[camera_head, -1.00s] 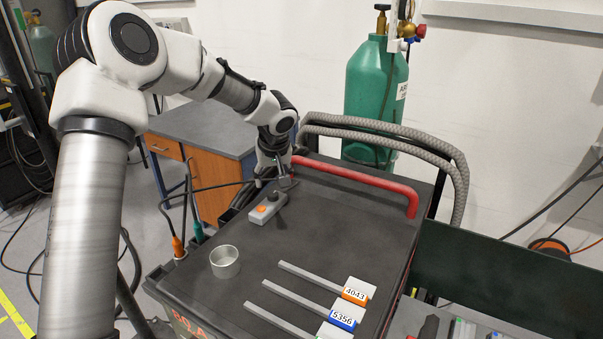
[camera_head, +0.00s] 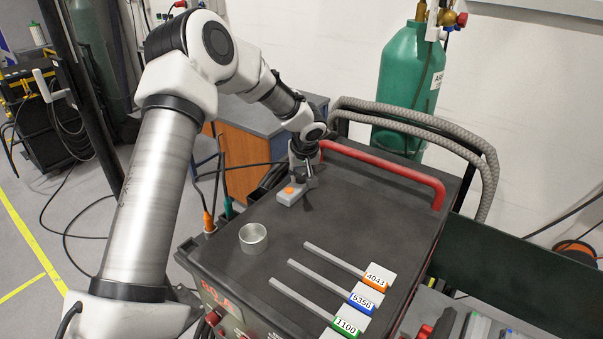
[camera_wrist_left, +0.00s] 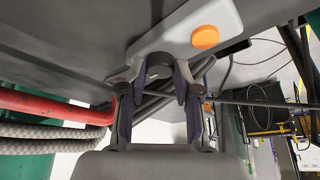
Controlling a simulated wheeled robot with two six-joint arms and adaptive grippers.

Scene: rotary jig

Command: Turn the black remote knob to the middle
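The remote (camera_head: 290,194) is a small grey box with an orange button, lying on the dark top of the welding cart near its back left side. My left gripper (camera_head: 304,184) points down over the remote's far end and hides the black knob in the head view. In the left wrist view the remote (camera_wrist_left: 188,31) shows its orange button to the right of the knob. The dark round knob (camera_wrist_left: 157,66) lies between the tips of my left gripper (camera_wrist_left: 160,80). The fingers are apart, one on each side; contact is not clear. My right gripper is out of view.
A round metal tin (camera_head: 253,238) stands in front of the remote. Several grey rods with numbered labels (camera_head: 361,302) lie to the right. A red handle bar (camera_head: 392,171) runs along the cart's back edge. The cart top between them is clear.

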